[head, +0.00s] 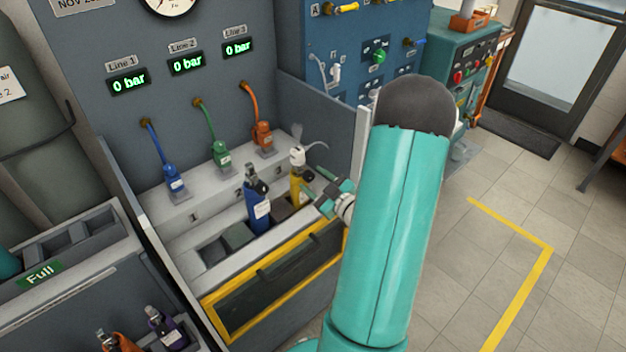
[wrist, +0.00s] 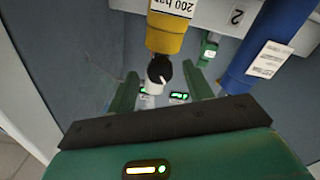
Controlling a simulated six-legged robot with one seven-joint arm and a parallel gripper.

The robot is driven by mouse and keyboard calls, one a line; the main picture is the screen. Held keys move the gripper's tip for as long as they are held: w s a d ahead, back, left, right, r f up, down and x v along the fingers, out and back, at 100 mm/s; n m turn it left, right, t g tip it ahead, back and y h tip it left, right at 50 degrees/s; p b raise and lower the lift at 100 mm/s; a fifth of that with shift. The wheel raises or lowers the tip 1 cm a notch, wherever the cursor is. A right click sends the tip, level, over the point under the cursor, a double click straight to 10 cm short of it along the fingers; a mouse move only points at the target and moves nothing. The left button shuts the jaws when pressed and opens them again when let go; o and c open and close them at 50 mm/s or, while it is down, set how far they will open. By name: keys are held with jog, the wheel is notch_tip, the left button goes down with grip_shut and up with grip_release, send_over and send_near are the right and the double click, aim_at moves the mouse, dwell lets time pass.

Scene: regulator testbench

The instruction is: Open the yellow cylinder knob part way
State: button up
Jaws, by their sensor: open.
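The yellow cylinder (head: 297,190) stands in the bench rack, right of a blue cylinder (head: 258,205). In the wrist view the yellow cylinder (wrist: 166,38) appears upside down with a "200 bar" label. Its black knob (wrist: 160,68) has a white pointer mark and shows between my fingertips, with a gap on either side. My gripper (wrist: 160,72) is open and empty around the knob. In the head view my gripper (head: 314,186) is just right of the yellow cylinder's top; the knob is hard to make out there.
Three displays (head: 186,63) on the back panel read 0 bar. Blue, green and orange hoses run to regulators on the ledge. A grey side wall (head: 325,125) stands behind my gripper. The blue cylinder (wrist: 265,50) is close beside the yellow one.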

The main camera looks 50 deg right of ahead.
jog(key=s+a, duration=0.1)
jog(key=s, duration=1.1)
jog(key=shift+s+a, duration=0.2)
jog(key=shift+s, duration=0.1)
jog(key=w+r+g+h, duration=0.1)
jog(key=w+r+g, duration=0.3)
jog(key=w, duration=0.6)
jog(key=w+a+r+m+g+h, duration=0.1)
jog(key=w+a+r+g+h, duration=0.25)
jog(key=a+r, duration=0.4)
jog(key=s+a+r+m+g+y, duration=0.1)
jog(key=s+a, duration=0.3)
jog(key=a, duration=0.5)
jog(key=s+a+r+g+y, duration=0.2)
jog(key=s+a+r+y, duration=0.1)
jog(key=a, duration=0.6)
jog(key=s+a+r+m+g+y, duration=0.1)
jog(key=s+a+r+g+y, duration=0.1)
jog(key=s+a, duration=0.3)
jog(key=a+r, duration=0.1)
jog(key=a, duration=0.3)
jog(key=shift+s+r+m, duration=0.15)
jog(key=shift+r+m, duration=0.05)
jog(key=shift+m, duration=0.1)
